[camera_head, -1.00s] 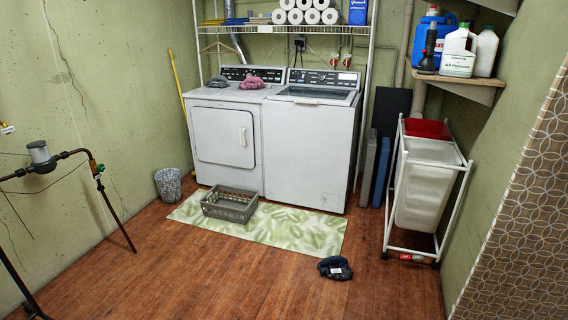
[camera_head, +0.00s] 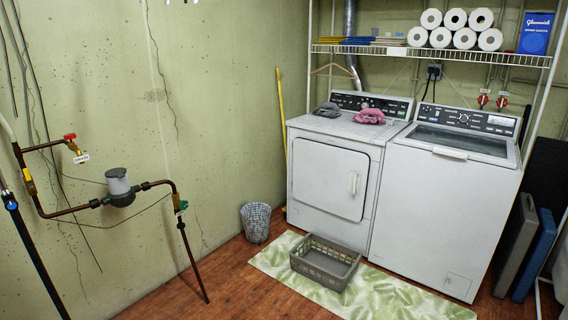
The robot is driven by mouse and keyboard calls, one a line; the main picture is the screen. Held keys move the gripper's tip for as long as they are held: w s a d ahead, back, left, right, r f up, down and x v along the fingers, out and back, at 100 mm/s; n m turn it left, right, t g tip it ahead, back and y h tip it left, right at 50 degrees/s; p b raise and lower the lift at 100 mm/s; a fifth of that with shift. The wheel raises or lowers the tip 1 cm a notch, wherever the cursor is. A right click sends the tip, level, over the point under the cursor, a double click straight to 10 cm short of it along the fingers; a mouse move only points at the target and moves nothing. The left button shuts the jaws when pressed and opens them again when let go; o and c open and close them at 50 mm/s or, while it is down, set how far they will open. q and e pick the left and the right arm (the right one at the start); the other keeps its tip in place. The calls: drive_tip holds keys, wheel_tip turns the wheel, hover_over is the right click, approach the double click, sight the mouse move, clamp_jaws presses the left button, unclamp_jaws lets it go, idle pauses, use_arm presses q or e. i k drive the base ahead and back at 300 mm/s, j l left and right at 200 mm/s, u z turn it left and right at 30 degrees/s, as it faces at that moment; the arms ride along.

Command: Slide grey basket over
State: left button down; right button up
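The grey basket (camera_head: 324,263) is a low, open plastic basket with slotted sides. It sits upright on the green leaf-patterned mat (camera_head: 389,293), in front of the dryer, and looks empty. Neither of my grippers shows in the head view, so their distance from the basket and their state cannot be seen.
The white dryer (camera_head: 328,178) and washer (camera_head: 440,213) stand behind the mat. A small wastebasket (camera_head: 256,222) is by the left wall. A pipe with a meter (camera_head: 119,188) stands at left. Folded boards (camera_head: 536,256) lean at right. Wooden floor (camera_head: 228,288) is clear left of the mat.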

sight(325, 261)
drive_tip(key=i+j, duration=0.1)
drive_tip(key=i, duration=0.75)
drive_tip(key=i+j+z, duration=0.1)
drive_tip(key=i, duration=0.75)
